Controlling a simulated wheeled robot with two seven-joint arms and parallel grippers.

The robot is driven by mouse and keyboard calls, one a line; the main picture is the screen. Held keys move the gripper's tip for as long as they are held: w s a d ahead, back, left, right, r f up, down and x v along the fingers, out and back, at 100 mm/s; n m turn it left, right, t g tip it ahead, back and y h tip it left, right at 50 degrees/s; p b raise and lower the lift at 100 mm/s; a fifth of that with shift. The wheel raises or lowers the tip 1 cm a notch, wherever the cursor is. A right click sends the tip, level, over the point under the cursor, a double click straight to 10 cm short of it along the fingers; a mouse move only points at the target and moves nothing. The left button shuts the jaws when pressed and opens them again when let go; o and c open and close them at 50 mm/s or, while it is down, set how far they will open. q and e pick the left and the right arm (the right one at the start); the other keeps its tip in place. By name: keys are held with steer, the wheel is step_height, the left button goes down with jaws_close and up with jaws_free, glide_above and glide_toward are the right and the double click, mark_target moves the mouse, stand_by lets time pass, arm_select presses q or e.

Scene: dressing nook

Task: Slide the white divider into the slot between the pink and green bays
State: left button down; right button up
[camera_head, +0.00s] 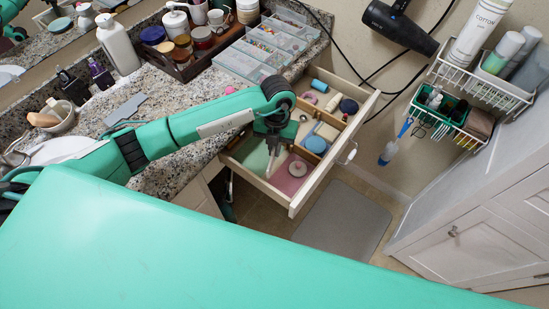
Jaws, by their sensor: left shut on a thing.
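The open drawer (330,178) has a green bay (254,160) at its lower left and a pink bay (291,182) to the right of it. A round pale object (298,169) sits in the pink bay. My left gripper (272,147) points down over the border between these two bays. It is shut on a thin pale piece, the white divider (270,163), which shows only as a narrow strip below the fingers. The slot is hidden behind the gripper and divider, so I cannot tell whether the divider is in it. My right gripper is out of view.
Other drawer compartments hold a blue round tin (316,144), a blue roll (319,86) and several small items. Clear organizer boxes (247,66) and a wooden tray (205,60) stand on the granite counter behind. A grey mat (345,218) lies on the floor beyond the drawer.

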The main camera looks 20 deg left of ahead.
arm_select(q)
step_height(320, 180, down, 6)
steer(key=shift+f, duration=0.2)
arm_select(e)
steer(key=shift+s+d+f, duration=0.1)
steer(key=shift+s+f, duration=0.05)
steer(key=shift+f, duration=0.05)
arm_select(q)
steer(key=shift+f, duration=0.1)
steer(key=c, duration=2)
jaws_free()
steer(key=o, duration=0.4)
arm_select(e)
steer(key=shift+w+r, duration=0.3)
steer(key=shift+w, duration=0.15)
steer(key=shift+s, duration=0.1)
